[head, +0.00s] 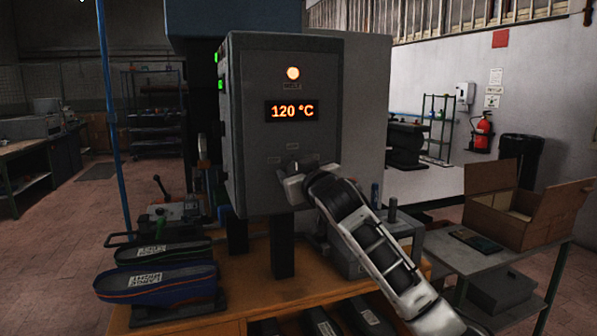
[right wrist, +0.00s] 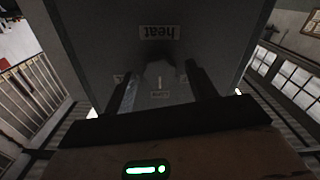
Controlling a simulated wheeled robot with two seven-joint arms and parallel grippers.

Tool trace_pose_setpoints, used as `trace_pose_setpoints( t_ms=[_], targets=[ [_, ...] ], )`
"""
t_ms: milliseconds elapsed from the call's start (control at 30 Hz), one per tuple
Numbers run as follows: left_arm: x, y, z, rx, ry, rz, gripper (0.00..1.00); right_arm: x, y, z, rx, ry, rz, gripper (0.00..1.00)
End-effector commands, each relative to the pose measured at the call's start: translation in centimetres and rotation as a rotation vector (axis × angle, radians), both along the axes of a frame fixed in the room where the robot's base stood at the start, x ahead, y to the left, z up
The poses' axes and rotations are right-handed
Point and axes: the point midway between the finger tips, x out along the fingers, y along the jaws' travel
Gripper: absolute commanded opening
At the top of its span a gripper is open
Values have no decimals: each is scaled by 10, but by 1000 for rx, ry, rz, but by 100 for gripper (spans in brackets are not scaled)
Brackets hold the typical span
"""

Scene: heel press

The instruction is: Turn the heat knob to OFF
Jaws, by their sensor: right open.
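The heat knob (head: 293,166) is on the front of the grey control box (head: 250,130), below a display (head: 292,111) reading 120 °C. Small labels surround the knob, too small to read surely. My right gripper (head: 291,178) is at the knob, its fingers partly hiding it. In the right wrist view, the picture is upside down, with a "heat" label (right wrist: 159,32). There the open fingers of the right gripper (right wrist: 161,80) stand on either side of the dim knob (right wrist: 160,70). A pale mark on it seems to point at the middle label (right wrist: 160,94). Contact cannot be told. My left gripper is out of view.
An orange lamp (head: 293,73) glows above the display. Insoles on forms (head: 157,284) lie at the left of the wooden bench (head: 240,290). A cardboard box (head: 497,216) stands on a side table at right. A blue pole (head: 112,130) rises at left.

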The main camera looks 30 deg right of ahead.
Motion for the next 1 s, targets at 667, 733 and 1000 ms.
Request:
trace_pose_setpoints(
  t_ms=[667,733,1000],
  targets=[
    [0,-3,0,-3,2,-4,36,0,0,0,-78,19,-1,12],
    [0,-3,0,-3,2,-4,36,0,0,0,-119,29,0,12],
    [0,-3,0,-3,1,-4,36,0,0,0,-338,82,0,12]
  ],
)
